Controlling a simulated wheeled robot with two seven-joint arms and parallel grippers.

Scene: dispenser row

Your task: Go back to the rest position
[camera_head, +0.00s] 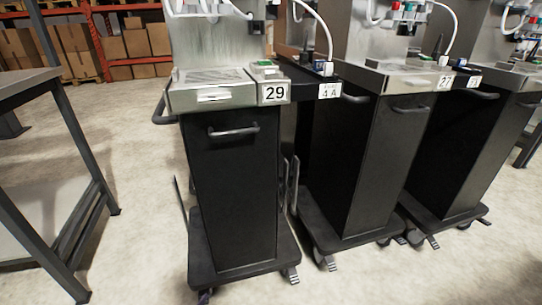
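A row of black dispenser carts with grey metal tops fills the middle and right of the head view. The nearest cart (236,190) has a label 29 (275,92) at its top right corner and a dark bar handle (233,131) on its front. Beside it, a black shelf carries a label 4 A (329,91). A second cart (365,165) labelled 27 and a third cart (470,155) stand to the right. Neither of my grippers shows in this view.
A table with a dark metal frame (85,140) stands at the left edge. Shelving with orange beams (125,61) and cardboard boxes (137,42) is at the back left. The pale floor (135,150) is clear between the table and the nearest cart. Cart feet stick out at floor level.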

